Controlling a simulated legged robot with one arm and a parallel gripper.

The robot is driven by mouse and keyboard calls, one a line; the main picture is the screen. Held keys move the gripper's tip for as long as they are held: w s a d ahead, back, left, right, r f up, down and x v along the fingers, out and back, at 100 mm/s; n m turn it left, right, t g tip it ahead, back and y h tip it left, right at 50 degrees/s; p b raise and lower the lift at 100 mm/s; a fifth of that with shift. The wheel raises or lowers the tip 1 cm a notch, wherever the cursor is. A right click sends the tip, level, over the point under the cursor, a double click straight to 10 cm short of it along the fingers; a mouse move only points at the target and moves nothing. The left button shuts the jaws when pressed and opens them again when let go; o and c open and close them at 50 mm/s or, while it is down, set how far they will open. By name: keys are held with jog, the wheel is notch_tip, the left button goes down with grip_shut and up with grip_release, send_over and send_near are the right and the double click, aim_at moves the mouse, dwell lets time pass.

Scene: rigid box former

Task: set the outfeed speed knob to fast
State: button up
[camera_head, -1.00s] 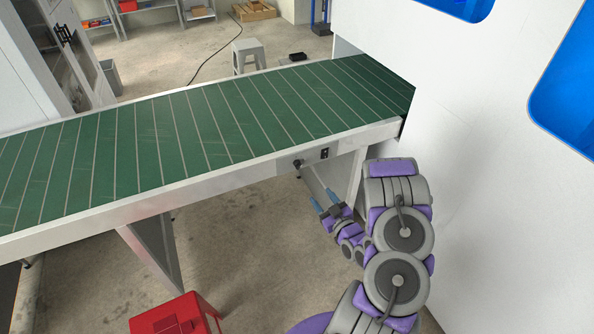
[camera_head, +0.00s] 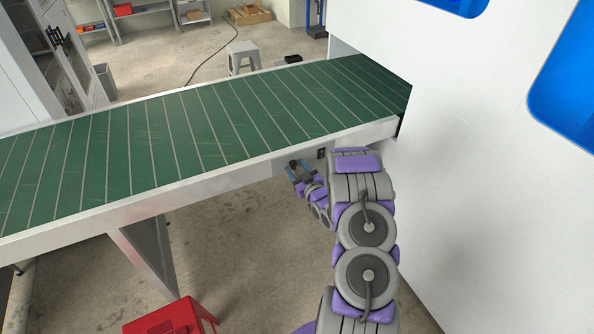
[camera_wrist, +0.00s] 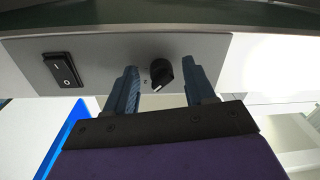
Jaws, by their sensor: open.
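The outfeed speed knob (camera_wrist: 160,74) is a small black knob with a pale pointer mark, on a grey panel (camera_wrist: 110,55) on the conveyor's side. In the wrist view it lies between and just beyond the two blue fingertips of my gripper (camera_wrist: 158,82). My gripper is open, with a gap on both sides of the knob, and does not hold it. In the head view my gripper (camera_head: 298,170) is at the conveyor's side rail and covers most of the knob. The markings around the knob are too small to read.
A black rocker switch (camera_wrist: 62,70) sits left of the knob on the same panel. The green conveyor belt (camera_head: 190,130) runs above. A white machine wall (camera_head: 480,170) stands close on the right. A red stool (camera_head: 172,318) stands on the floor at lower left.

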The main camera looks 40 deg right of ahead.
jog(key=shift+w, duration=0.1)
jog(key=shift+c, duration=0.4)
grip_shut()
jog(key=shift+r+m+p, duration=0.1)
jog(key=shift+m+p, duration=0.2)
jog(key=shift+p, duration=0.05)
jog(key=shift+r+m+p, duration=0.15)
jog(key=shift+m+p, duration=0.65)
jog(key=shift+p, duration=0.25)
jog(key=m+p, duration=0.2)
jog(key=shift+m, duration=0.3)
jog(key=shift+m+p, duration=1.4)
jog(key=shift+m, duration=0.9)
jog(key=shift+f, duration=0.2)
